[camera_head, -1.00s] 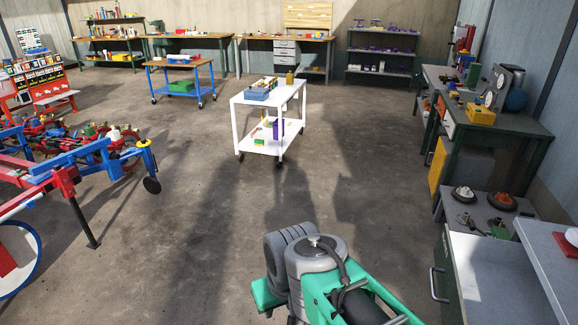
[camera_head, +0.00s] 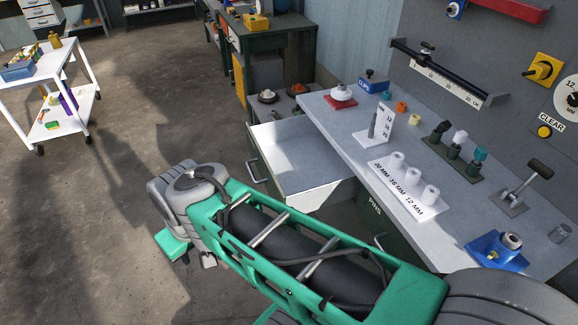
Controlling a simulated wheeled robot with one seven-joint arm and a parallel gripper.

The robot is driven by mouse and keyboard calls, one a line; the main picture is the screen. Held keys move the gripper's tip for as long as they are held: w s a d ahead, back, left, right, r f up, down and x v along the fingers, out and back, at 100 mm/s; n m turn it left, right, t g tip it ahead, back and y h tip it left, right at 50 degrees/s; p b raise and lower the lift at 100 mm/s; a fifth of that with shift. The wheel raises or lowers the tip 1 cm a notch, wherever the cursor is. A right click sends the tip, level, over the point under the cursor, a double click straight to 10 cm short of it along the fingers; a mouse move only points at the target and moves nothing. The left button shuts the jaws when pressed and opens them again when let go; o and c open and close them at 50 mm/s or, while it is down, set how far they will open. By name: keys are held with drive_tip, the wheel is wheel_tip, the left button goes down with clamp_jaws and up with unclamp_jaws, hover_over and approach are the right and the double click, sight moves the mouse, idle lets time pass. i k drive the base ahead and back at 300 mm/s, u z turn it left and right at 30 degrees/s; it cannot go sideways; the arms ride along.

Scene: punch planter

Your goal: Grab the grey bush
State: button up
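The grey bush cannot be told for certain. Small bushes stand at the back of the grey workbench (camera_head: 345,150): an orange one (camera_head: 401,107), a teal one (camera_head: 386,95) and a dark, greyish one (camera_head: 385,119). A grey ribbed cylinder (camera_head: 560,233) stands at the bench's right edge. Three white cylinders stand on a white plate (camera_head: 418,207) marked 20, 16 and 12 MM. My green and grey arm reaches across the lower foreground, left of and in front of the bench. I cannot make out my gripper's fingers.
An open drawer or tray (camera_head: 290,165) juts out left of the bench. A blue-based fixture (camera_head: 497,250) stands at the bench front, a lever (camera_head: 520,190) behind it. A wall panel (camera_head: 470,50) rises behind. A white cart (camera_head: 50,90) stands left; the floor between is clear.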

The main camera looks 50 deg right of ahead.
sight(510, 242)
drive_tip(key=z, duration=0.05)
drive_tip(key=i, duration=0.4)
drive_tip(key=z, duration=1)
drive_tip(key=k, duration=0.7)
drive_tip(key=z, duration=0.05)
